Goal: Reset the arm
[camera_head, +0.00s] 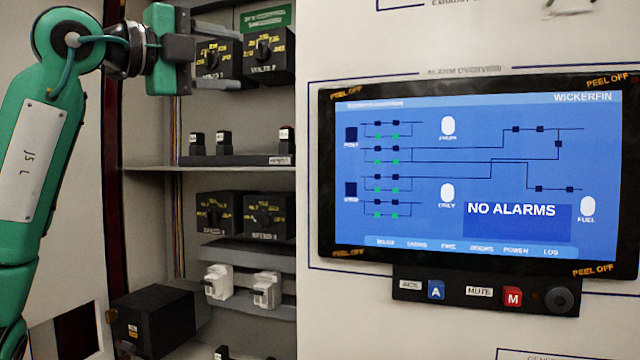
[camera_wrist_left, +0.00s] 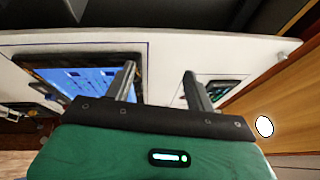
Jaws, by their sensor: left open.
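My left arm (camera_head: 40,150) comes in from the left in the head view, raised and bent at the top. My left gripper (camera_head: 236,58) points right, in front of the upper dials marked VOLTS (camera_head: 268,55). Its two fingers are apart with nothing between them. In the left wrist view both fingers of the left gripper (camera_wrist_left: 159,68) stand apart and empty, with a pale panel beyond. Whether the fingers touch the dials cannot be told. My right gripper is not in view.
An open cabinet holds a shelf (camera_head: 225,168), small black switches (camera_head: 223,143), SPEED dials (camera_head: 265,214), white breakers (camera_head: 217,282) and a black box (camera_head: 155,322). A blue alarm screen (camera_head: 400,230) reads NO ALARMS, with buttons A (camera_head: 436,290) and M (camera_head: 512,297) below.

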